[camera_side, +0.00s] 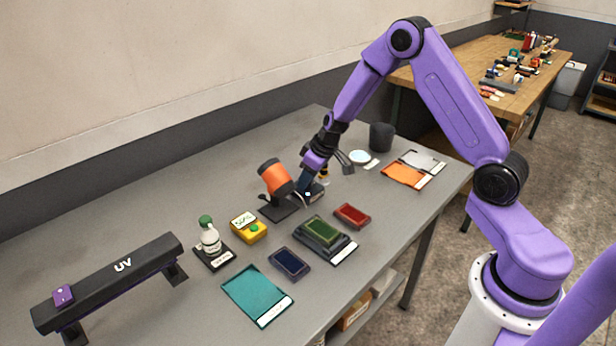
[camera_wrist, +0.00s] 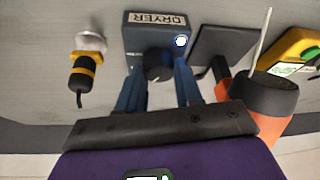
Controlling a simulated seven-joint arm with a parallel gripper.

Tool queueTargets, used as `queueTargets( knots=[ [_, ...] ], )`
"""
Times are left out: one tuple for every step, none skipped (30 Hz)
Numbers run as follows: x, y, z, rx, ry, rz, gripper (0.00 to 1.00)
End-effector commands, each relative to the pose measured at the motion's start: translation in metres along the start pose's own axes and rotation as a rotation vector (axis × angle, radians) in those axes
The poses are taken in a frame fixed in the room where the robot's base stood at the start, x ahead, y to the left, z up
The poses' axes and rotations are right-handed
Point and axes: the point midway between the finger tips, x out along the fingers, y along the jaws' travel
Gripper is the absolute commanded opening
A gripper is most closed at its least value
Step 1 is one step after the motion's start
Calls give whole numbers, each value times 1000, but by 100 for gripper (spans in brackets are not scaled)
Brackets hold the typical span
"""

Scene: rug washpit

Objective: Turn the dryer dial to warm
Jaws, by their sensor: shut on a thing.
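The dryer control box (camera_wrist: 143,36) is a dark blue-grey box labelled DRYER, with a small lit white-blue indicator (camera_wrist: 181,41). Its dark round dial (camera_wrist: 157,64) sits between the two fingers of my gripper (camera_wrist: 158,80), which is shut on it. In the side view my gripper (camera_side: 306,184) reaches down onto the box (camera_side: 315,193), hiding most of it and the dial. The orange dryer (camera_side: 275,177) with a black nozzle stands on its stand just left of the box. The dial's setting and marks are too small and covered to read.
The UV lamp bar (camera_side: 120,272) is at far left. A dark cup (camera_side: 381,137) stands behind right.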

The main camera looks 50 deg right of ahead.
Motion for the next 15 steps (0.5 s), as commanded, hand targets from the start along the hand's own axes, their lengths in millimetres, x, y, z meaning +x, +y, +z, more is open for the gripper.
queueTargets(
  knots=[
    [0,-1,0,20,-2,7,4],
    [0,-1,1,32,-2,12,4],
    [0,-1,1,46,-3,18,4],
    [0,-1,1,58,-3,23,4],
    [0,-1,1,69,-2,27,4],
    [0,-1,0,81,-2,33,4],
    [0,-1,1,93,-2,38,4],
    [0,-1,1,101,-3,41,4],
    [0,-1,1,114,-3,46,4],
    [0,-2,1,123,-3,50,4],
    [0,-2,1,133,-3,54,4],
    [0,-2,1,145,-3,59,4],
    [0,-2,1,152,-3,62,4],
    [0,-2,1,162,-3,66,4],
    [0,-2,1,172,-4,70,4]
  ],
)
